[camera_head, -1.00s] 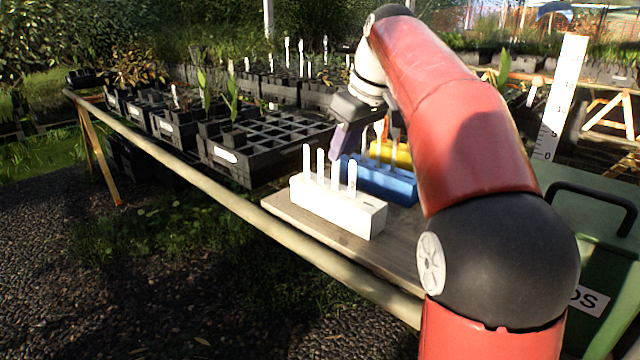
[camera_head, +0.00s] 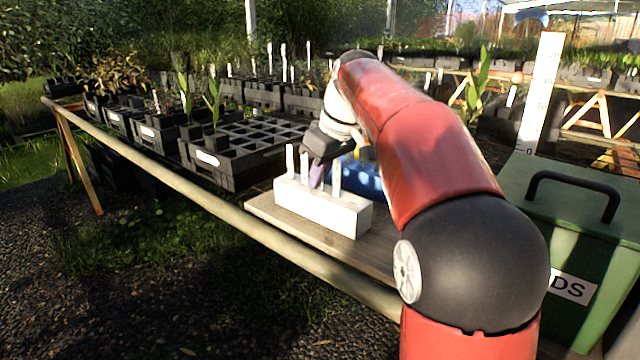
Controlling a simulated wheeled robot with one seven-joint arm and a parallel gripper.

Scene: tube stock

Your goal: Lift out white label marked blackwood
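A white block (camera_head: 345,217) stands on a wooden board on the bench, with upright white labels in it. Two labels, one (camera_head: 290,160) at the left end and one (camera_head: 304,166) beside it, stand left of my gripper. Another label (camera_head: 337,179) stands to its right. My gripper (camera_head: 317,183) is low over the middle of the block, its purple-grey finger reaching down among the labels. Whether it is open or shut, and whether a label is between its fingers, cannot be seen. No writing on the labels is readable.
A blue block (camera_head: 362,178) stands behind the white one, partly behind my arm. Black cell trays (camera_head: 240,165) fill the bench to the left. A green bin (camera_head: 560,215) with a dark handle stands at the right. A bench rail (camera_head: 215,205) runs along the front.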

